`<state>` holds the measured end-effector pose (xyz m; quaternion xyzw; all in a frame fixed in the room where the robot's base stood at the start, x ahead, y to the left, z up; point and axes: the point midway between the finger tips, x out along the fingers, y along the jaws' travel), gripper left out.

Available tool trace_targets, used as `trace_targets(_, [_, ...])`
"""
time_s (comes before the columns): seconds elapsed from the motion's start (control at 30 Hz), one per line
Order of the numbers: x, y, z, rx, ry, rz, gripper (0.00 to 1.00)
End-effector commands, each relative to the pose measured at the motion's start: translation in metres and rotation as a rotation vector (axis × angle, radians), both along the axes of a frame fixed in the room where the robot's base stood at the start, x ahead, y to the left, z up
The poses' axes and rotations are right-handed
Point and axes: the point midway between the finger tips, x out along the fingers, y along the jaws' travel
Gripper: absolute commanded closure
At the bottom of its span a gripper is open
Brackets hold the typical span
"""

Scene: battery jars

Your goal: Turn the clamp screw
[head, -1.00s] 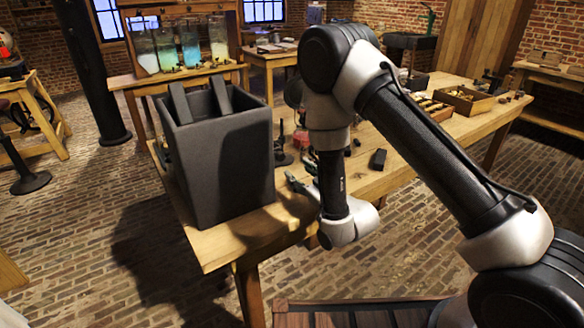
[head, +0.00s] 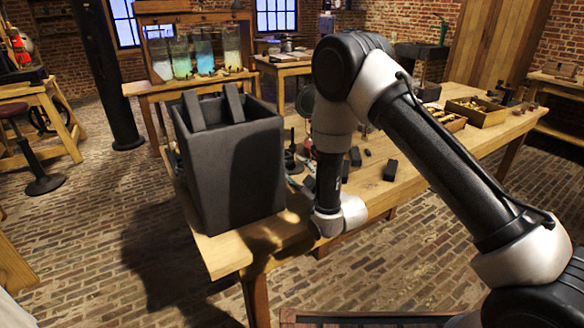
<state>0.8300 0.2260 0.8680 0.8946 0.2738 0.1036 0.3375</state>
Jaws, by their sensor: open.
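A large dark grey battery jar (head: 240,175) stands upright on the left end of the wooden workbench (head: 225,255). Two dark plates (head: 193,110) stick up out of its open top. My arm reaches in from the right, and its wrist ends close to the jar's right side, above the bench's front edge. My gripper's fingers are hidden behind the wrist. I cannot make out a clamp screw; the small parts beside the wrist are partly covered. A small dark stand (head: 292,155) rises just right of the jar.
Small black blocks (head: 390,170) lie on the bench right of my wrist. A wooden tray of parts (head: 476,110) sits farther right. Glass jars with coloured liquid (head: 182,57) stand on a bench behind. A black column (head: 105,85) rises at the left. The brick floor in front is open.

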Motion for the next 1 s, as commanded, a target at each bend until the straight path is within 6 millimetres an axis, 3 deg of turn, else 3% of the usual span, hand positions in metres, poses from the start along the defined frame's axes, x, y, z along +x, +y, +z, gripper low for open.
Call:
trace_targets(0.23, [0.029, 0.02, 0.0, 0.002, 0.0, 0.0, 0.48])
trace_targets(0.57, [0.035, 0.024, 0.0, 0.001, 0.002, 0.0, 0.48])
trace_targets(0.63, [0.035, 0.023, 0.0, 0.002, 0.003, 0.0, 0.55])
trace_targets(0.83, [0.035, 0.023, 0.0, 0.002, 0.003, 0.0, 0.92])
trace_targets(1.0, [0.035, 0.023, 0.0, 0.003, 0.004, 0.0, 0.95])
